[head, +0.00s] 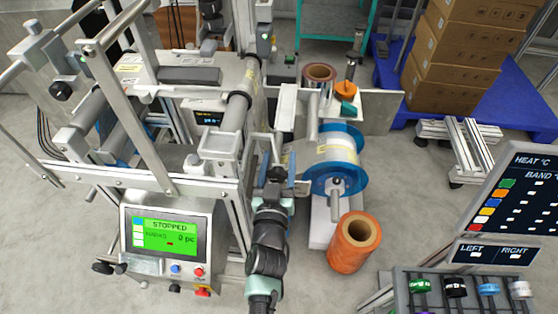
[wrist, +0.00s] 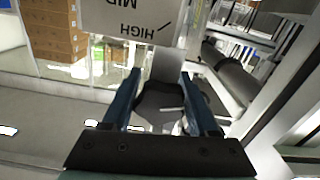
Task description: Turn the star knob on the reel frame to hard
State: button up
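In the wrist view a dark grey knob (wrist: 160,102) shows between and beyond the two blue fingers of my gripper (wrist: 158,76). The fingers stand wide apart, and I see no clear contact with the knob. A pale plate (wrist: 125,18) above it reads MID and HIGH upside down, with a tick beside HIGH; no word "hard" is readable. The knob's exact pointing direction cannot be told. In the head view my gripper (head: 276,182) is at the right side of the metal reel frame (head: 150,180), and my arm hides much of that spot.
A blue-flanged reel (head: 337,160) and an orange roll (head: 354,243) stand close to the right of my arm. A control panel (head: 165,240) with a green screen reading STOPPED is to the left. Cartons (head: 470,60) stand on a blue pallet at the back right.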

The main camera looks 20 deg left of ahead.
grip_shut()
jog(key=shift+m, duration=1.5)
jog(key=o, duration=0.5)
grip_release()
jog(key=shift+s, duration=0.15)
jog(key=v, duration=1.2)
jog(key=shift+s, duration=0.35)
jog(key=shift+d, duration=0.15)
